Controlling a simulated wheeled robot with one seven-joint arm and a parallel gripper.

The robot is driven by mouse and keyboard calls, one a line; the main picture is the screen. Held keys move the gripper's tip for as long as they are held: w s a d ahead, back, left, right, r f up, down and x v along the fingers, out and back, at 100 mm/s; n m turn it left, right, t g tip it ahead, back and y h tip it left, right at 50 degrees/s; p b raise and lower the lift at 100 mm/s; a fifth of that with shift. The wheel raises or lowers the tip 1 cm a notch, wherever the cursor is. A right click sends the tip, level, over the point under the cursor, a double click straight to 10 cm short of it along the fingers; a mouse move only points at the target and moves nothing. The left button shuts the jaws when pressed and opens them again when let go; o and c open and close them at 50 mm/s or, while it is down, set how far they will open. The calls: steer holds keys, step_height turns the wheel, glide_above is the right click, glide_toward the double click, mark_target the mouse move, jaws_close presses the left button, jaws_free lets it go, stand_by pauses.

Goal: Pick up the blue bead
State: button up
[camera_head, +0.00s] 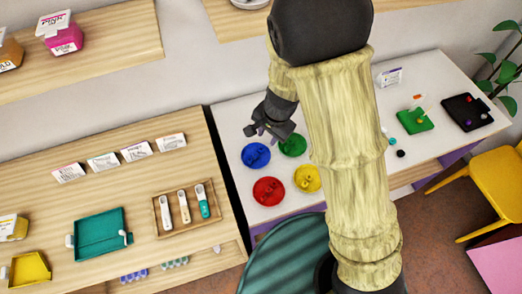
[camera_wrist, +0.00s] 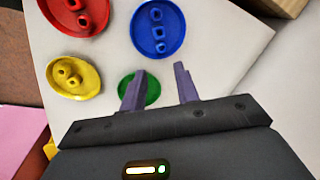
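Several blue beads (camera_wrist: 158,32) lie in a round blue dish (camera_wrist: 176,20) on the white table. In the head view the blue dish (camera_head: 256,155) is on the left part of that table, and its beads are hard to make out. My gripper (camera_wrist: 160,70) is open and empty, with its two purple fingers apart. In the wrist view the fingertips overlap the green dish side, just below the blue dish in the picture. In the head view my gripper (camera_head: 262,131) is above the blue and green dishes, touching neither as far as I can tell.
A green dish (camera_wrist: 151,88), a yellow dish (camera_wrist: 93,79) and a red dish (camera_wrist: 97,12) stand close by. Right of my arm are a green board (camera_head: 413,122), a black board (camera_head: 466,112) and loose beads. A wooden table (camera_head: 150,180) stands left, across a dark gap.

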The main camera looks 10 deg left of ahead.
mark_target(262, 150)
steer(key=shift+w+a+f+b, duration=0.1)
steer(key=shift+a+f+b, duration=0.1)
steer(key=shift+f, duration=0.8)
steer(key=shift+w+a+f+b, duration=0.1)
steer(key=shift+a+f, duration=0.05)
steer(key=shift+f, duration=0.8)
steer(key=f, duration=0.2)
steer(key=a+f+b, duration=0.1)
steer(key=f, duration=0.2)
steer(key=shift+w+a, duration=0.1)
steer(key=shift+w, duration=0.05)
jaws_close()
